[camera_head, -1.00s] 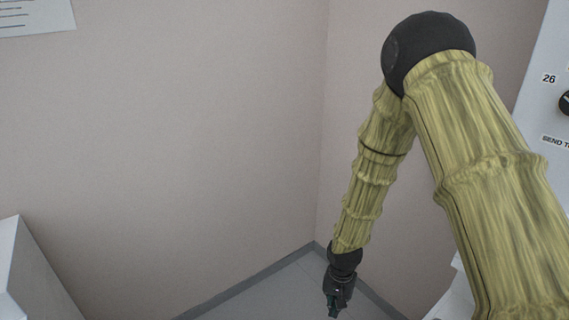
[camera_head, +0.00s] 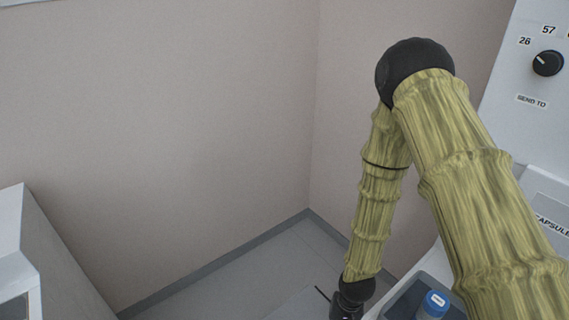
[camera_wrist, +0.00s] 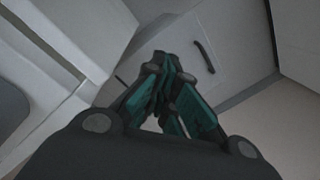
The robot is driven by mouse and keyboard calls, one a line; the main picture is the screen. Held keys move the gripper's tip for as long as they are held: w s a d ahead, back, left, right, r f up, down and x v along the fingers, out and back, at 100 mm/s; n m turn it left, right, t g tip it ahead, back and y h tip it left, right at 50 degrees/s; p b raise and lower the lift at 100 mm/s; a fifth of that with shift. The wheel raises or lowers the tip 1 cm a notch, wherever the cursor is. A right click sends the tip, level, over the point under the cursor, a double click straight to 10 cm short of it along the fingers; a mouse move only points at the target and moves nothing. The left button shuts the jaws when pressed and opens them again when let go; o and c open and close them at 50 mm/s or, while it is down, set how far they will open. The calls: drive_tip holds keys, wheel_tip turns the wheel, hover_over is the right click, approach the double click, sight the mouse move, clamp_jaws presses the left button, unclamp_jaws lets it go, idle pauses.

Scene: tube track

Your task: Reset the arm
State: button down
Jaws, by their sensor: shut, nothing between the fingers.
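My arm reaches up at the right of the head view and bends down at a black elbow. My gripper hangs below it at the bottom edge of the head view, with its fingers cut off. In the wrist view my gripper (camera_wrist: 166,68) shows dark and green fingers drawn together, with nothing between them. Below it in the wrist view are a grey surface and a pale panel with a dark handle (camera_wrist: 204,56).
A white panel with a black knob (camera_head: 547,63) stands at the right. Beneath it, a dark tray (camera_head: 399,302) holds a blue-capped container (camera_head: 435,304), close to my arm. A white cabinet (camera_head: 22,240) stands at the left. Walls meet in a corner behind.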

drive_tip(key=s+d+f+n, duration=0.1)
drive_tip(key=s+d+f, duration=0.1)
drive_tip(key=s, duration=0.8)
drive_tip(key=s+d+f+n+h, duration=0.1)
drive_tip(key=s+d+f, duration=0.2)
drive_tip(key=s, duration=0.7)
drive_tip(key=shift+d+n, duration=0.3)
drive_tip(key=shift+d, duration=0.95)
